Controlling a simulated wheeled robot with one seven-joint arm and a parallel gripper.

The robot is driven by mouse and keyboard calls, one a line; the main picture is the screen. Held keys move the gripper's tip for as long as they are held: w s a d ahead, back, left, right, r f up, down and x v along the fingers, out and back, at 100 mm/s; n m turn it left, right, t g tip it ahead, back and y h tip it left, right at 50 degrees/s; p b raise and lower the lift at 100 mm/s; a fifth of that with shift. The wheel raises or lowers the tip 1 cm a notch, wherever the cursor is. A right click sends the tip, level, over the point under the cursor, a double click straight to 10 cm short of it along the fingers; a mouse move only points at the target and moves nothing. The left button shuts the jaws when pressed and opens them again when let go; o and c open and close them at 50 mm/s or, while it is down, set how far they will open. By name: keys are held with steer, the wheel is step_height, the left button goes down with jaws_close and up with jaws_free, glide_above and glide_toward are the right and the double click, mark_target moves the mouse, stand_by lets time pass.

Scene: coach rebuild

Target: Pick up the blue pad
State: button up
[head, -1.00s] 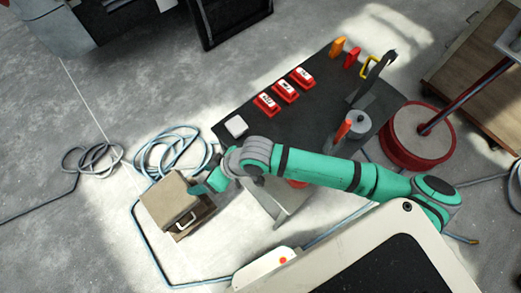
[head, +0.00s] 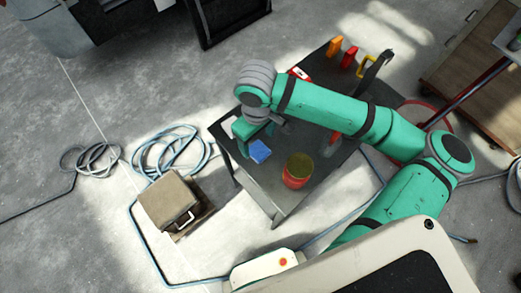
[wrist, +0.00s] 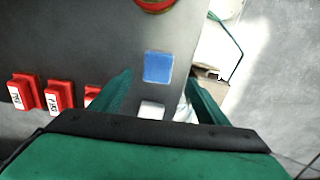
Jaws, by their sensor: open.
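The blue pad (head: 259,151) lies flat on the dark table top (head: 262,182), near its left edge. In the wrist view the blue pad (wrist: 158,67) shows whole, beyond and between the two fingers. My gripper (head: 250,132) is just behind the pad in the head view, its fingers partly hidden by the wrist. In the wrist view my gripper (wrist: 158,88) is open and empty, with a finger on each side. A white pad (wrist: 152,110) lies nearer my palm, partly hidden.
Red blocks with white labels (wrist: 58,95) stand in a row on the table. A red tin (head: 296,172) stands right of the blue pad. Orange and red upright pieces (head: 335,46) are at the back. A brown case (head: 170,200) and coiled hose (head: 172,150) lie on the floor left.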

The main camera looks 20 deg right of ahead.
mark_target(259, 150)
steer(key=shift+w+d+f, duration=0.1)
steer(key=shift+d+f, duration=0.05)
steer(key=shift+f, duration=3.35)
steer(key=c, duration=1.1)
